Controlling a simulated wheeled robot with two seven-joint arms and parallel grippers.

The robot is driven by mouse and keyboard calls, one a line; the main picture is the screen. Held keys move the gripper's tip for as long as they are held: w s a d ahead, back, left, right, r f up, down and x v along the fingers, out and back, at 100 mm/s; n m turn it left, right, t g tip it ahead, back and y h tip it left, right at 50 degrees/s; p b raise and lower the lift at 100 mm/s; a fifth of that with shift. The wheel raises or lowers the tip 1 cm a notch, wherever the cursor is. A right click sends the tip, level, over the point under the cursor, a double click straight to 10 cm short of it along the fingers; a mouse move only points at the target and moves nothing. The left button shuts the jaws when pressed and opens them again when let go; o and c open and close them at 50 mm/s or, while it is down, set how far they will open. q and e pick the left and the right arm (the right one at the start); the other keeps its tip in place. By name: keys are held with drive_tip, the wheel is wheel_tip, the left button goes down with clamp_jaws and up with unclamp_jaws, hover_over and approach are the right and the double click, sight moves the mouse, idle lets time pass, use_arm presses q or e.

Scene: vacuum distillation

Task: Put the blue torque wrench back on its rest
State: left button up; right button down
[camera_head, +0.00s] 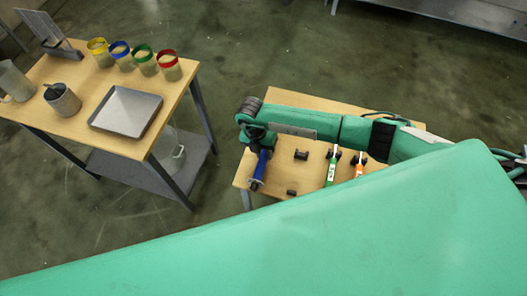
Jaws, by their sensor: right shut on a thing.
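The blue torque wrench (260,170) hangs below my right gripper (262,148), at the left end of the small wooden table (312,180). The gripper is shut on the wrench's upper part; the wrist hides some of it. I cannot tell whether the wrench's lower end touches the table. Just right of the wrench, a black bracket (301,155) and a smaller black block (291,192) stand empty on the table, like a rest. My left gripper is out of view.
A green wrench (332,168) and an orange wrench (359,166) lie on black holders to the right. A separate table (65,115) at left holds a metal tray (126,110), grey vessels and several colour-rimmed cups.

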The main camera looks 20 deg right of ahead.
drive_tip(key=c, duration=1)
unclamp_jaws()
drive_tip(key=shift+c, duration=0.2)
drive_tip(key=shift+s+f, duration=0.1)
drive_tip(key=shift+f, duration=0.05)
drive_tip(key=b+v, duration=0.3)
drive_tip(key=v, duration=1.1)
drive_tip(key=shift+b, duration=0.4)
